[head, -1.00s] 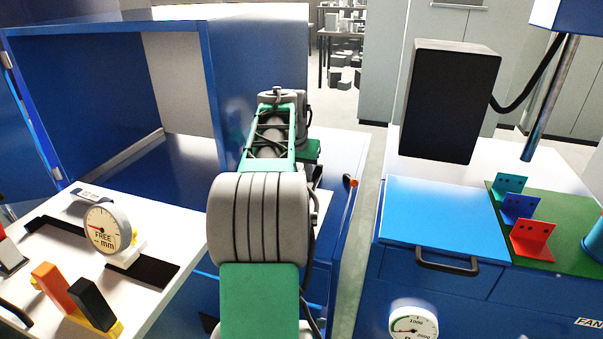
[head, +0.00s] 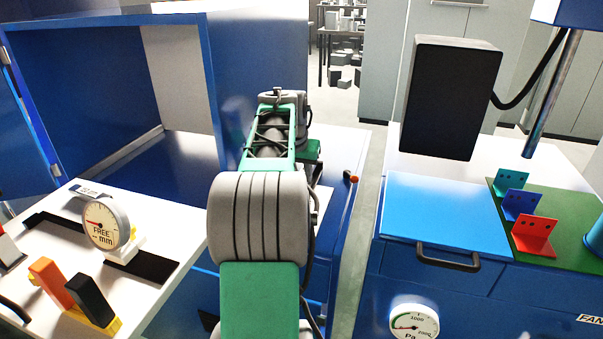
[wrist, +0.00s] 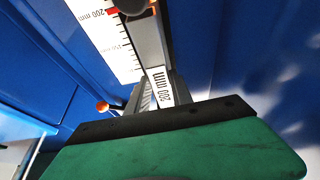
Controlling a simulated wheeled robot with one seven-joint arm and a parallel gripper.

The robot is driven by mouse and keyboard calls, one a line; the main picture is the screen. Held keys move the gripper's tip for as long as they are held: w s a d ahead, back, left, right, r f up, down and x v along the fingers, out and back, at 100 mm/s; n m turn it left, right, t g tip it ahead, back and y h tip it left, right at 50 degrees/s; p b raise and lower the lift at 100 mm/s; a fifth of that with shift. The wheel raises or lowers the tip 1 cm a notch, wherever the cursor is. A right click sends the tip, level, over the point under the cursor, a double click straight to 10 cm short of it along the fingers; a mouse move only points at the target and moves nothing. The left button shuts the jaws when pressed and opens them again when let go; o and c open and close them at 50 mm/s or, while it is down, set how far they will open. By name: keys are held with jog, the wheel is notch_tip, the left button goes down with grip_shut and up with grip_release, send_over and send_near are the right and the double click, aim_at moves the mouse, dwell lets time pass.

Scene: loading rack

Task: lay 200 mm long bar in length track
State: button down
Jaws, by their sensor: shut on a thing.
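In the wrist view my gripper (wrist: 157,92) is shut on a grey bar with a white "200 mm" label (wrist: 160,84). The bar runs away from the fingers toward the top of the picture. Beside it, at upper left, lies a white scale strip (wrist: 108,38) with a red mark at 200 mm, which seems to belong to the length track. A dark block (wrist: 130,5) sits at that end. I cannot tell whether the bar touches the track. In the head view my arm hides the gripper and bar.
An orange knob (wrist: 102,106) is close to the left of the fingers, and blue panels flank them. In the head view, a white table with a "FREE mm" dial (head: 106,222) stands left. A blue lid (head: 445,215) and coloured brackets (head: 522,204) are right.

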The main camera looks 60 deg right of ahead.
jog(key=shift+f+b, duration=0.85)
jog(key=shift+f, duration=0.35)
dwell(0.4)
jog(key=c, duration=1.1)
grip_release()
jog(key=shift+o, duration=0.2)
jog(key=shift+r, duration=0.1)
